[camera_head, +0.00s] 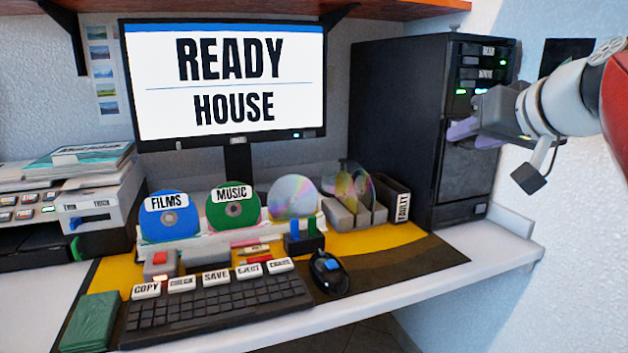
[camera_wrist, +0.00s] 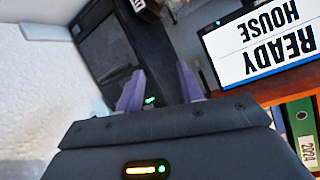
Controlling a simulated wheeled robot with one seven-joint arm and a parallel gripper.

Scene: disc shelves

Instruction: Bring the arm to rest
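My gripper (camera_head: 472,132) is raised at the right, in front of the black computer tower (camera_head: 400,120) in the head view. In the wrist view its two purple fingers (camera_wrist: 159,88) stand apart with nothing between them, so it is open and empty. The tower's dark front and a green light (camera_wrist: 150,100) show behind the fingers. I cannot tell whether the fingers touch the tower. My arm comes in from the right edge of the head view.
A monitor (camera_head: 228,80) reads "READY HOUSE". Below stand a blue FILMS disc (camera_head: 166,222), a green MUSIC disc (camera_head: 222,214), a clear disc (camera_head: 293,192) and a FAULTY slot (camera_head: 390,196). A keyboard (camera_head: 215,310) and mouse (camera_head: 328,276) lie in front. The white wall is close at right.

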